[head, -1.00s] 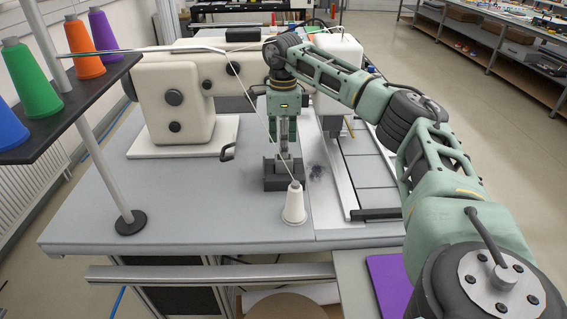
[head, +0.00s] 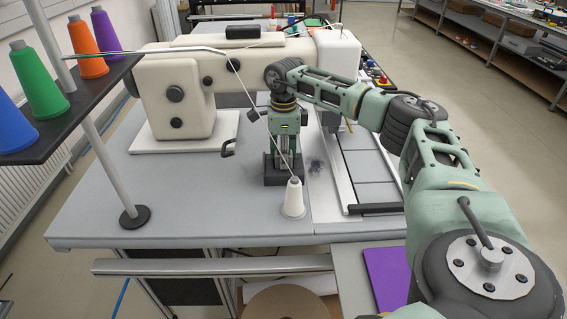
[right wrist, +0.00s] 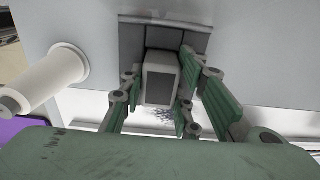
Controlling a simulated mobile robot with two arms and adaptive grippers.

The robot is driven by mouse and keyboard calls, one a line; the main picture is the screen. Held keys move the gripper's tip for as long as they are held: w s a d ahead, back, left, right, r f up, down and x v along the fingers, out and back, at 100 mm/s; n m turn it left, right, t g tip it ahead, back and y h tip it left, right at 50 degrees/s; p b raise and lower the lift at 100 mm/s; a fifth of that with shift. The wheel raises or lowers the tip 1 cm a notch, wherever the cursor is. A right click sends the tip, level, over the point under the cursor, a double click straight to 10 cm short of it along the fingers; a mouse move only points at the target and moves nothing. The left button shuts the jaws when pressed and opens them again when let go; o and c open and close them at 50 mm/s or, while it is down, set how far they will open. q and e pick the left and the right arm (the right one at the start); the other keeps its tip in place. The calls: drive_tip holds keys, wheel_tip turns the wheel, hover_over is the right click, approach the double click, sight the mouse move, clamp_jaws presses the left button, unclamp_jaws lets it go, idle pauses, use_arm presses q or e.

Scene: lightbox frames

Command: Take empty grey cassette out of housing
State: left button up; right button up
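The dark grey housing (head: 271,179) stands on the grey sewing table behind the white thread cone. In the right wrist view, the housing's wall (right wrist: 185,38) shows at the top. A grey, box-shaped cassette (right wrist: 160,78) with a dark end face stands out toward the camera there. My right gripper (head: 286,160) points down at the housing. Its green-padded fingers (right wrist: 160,98) stand on both sides of the cassette, looking open. Whether a pad touches it is hard to tell. The cassette's far end is hidden. My left gripper is not in view.
A white thread cone (head: 292,199) stands close in front of the housing, with a thread running up from it. A cream sewing machine (head: 180,98) stands behind on the left. A metal rail (head: 334,182) lies to the right.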

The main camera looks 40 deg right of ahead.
clamp_jaws()
